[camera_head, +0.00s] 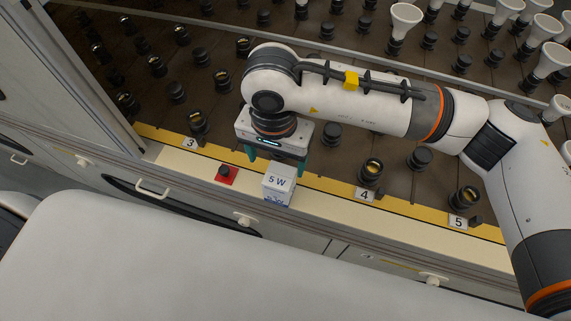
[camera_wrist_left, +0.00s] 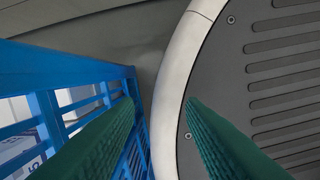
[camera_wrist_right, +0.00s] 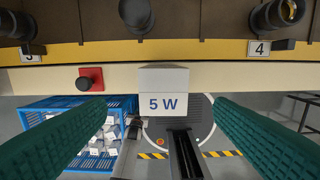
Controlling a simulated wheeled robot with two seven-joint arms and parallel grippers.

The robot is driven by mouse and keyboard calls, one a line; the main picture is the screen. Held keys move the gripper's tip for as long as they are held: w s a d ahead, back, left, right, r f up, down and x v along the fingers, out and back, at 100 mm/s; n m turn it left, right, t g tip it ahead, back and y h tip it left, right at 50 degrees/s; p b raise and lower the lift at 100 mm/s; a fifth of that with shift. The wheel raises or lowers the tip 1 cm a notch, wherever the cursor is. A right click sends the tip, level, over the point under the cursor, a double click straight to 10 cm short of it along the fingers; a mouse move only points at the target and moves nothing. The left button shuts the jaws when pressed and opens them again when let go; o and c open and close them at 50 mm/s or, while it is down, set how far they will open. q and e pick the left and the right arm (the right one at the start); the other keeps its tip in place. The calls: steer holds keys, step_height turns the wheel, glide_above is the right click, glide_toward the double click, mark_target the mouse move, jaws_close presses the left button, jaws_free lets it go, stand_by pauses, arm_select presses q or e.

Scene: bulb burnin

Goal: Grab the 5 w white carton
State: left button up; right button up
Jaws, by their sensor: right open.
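The white carton marked "5 W" (camera_head: 278,184) stands on the cream ledge in front of the yellow strip, between labels 3 and 4. It also shows in the right wrist view (camera_wrist_right: 164,79), centred between the fingers. My right gripper (camera_head: 276,162) is open, its green fingers pointing down just behind and above the carton in the head view. I cannot tell whether the fingertips reach its sides; nothing is gripped. My left gripper (camera_wrist_left: 162,105) shows only in its wrist view, fingers apart and empty, beside a blue crate (camera_wrist_left: 60,65).
A red-based black button (camera_head: 226,174) is left of the carton on the ledge. Sockets (camera_head: 371,172) stand behind, some bulbs at upper right. The blue crate (camera_wrist_right: 35,104) below the ledge holds several small cartons. Drawers with white knobs (camera_head: 243,220) lie below the ledge.

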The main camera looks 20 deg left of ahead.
mark_target(277, 177)
steer(key=shift+f, duration=0.4)
step_height(277, 177, down, 5)
steer(key=shift+s+f+p, duration=0.1)
steer(key=shift+s+p, duration=0.05)
steer(key=shift+p, duration=0.2)
steer(key=f, duration=0.2)
steer(key=f+p, duration=0.1)
steer(key=f, duration=0.1)
steer(key=shift+d+f, duration=0.2)
steer(key=shift+f, duration=0.75)
arm_select(q)
steer(key=shift+s+r, duration=0.2)
steer(key=shift+r, duration=0.25)
steer(key=shift+s+r, duration=0.2)
steer(key=shift+r, duration=0.25)
arm_select(e)
steer(key=c, duration=1.1)
